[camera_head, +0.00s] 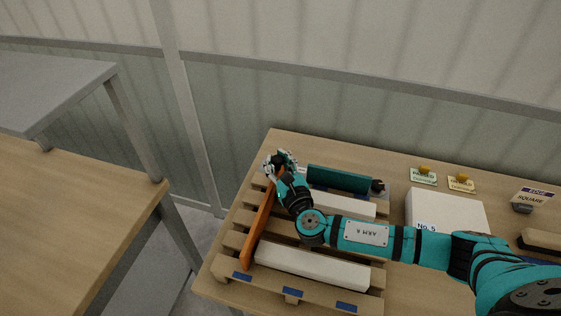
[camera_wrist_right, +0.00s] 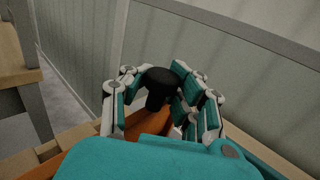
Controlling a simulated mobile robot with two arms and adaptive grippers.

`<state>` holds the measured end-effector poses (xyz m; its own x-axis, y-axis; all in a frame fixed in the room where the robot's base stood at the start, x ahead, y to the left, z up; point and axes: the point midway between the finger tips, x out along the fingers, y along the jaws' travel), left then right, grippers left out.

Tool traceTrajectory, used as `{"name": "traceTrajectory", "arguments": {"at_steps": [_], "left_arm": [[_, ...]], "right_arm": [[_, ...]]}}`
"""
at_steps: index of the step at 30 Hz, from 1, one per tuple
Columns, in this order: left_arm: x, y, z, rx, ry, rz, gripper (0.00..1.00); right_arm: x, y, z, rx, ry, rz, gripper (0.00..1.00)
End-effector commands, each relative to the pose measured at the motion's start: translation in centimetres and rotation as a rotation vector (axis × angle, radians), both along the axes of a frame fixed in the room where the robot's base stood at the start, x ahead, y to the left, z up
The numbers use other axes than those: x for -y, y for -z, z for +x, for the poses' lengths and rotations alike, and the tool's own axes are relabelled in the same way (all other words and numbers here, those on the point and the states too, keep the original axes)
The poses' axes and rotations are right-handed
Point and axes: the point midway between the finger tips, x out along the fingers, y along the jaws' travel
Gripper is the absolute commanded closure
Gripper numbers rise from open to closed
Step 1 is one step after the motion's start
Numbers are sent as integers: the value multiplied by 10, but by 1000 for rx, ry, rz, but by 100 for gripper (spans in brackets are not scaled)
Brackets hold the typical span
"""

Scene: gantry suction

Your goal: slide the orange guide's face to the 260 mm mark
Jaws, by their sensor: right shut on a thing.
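The orange guide (camera_head: 260,231) is a long upright board on the left part of the wooden pallet (camera_head: 230,262). My right gripper (camera_head: 276,162) is at the guide's far end. In the right wrist view, the fingers of my right gripper (camera_wrist_right: 160,92) are closed around a black knob (camera_wrist_right: 157,82) that stands on the orange guide (camera_wrist_right: 152,122). My right arm hides part of the guide's far end in the head view. No scale marks are readable. My left gripper is not in view.
A white box (camera_head: 445,211) marked No. 5 and note cards stand farther right. A grey-framed table (camera_head: 75,215) is at the left, across a gap.

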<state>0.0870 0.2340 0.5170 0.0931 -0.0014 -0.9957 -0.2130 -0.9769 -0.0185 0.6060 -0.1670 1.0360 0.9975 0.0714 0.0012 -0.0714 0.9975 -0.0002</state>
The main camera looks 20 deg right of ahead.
Motion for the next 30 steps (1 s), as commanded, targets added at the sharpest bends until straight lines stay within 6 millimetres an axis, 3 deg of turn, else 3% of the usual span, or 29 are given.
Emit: {"name": "traceTrajectory", "arguments": {"at_steps": [1, 3, 11, 12, 19, 30], "left_arm": [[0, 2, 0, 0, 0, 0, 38], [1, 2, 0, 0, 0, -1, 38], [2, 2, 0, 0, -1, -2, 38], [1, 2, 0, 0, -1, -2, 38], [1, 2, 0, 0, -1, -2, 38], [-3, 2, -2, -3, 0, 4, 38]], "right_arm": [[-13, 2, 2, -3, -13, 6, 100], [-20, 2, 7, -3, -13, 6, 100], [-23, 3, 7, -6, -16, 3, 100], [-23, 3, 7, -7, -16, 2, 77], [-21, 2, 8, -5, -12, 3, 47], [-19, 1, 2, -3, -9, 2, 47]]}}
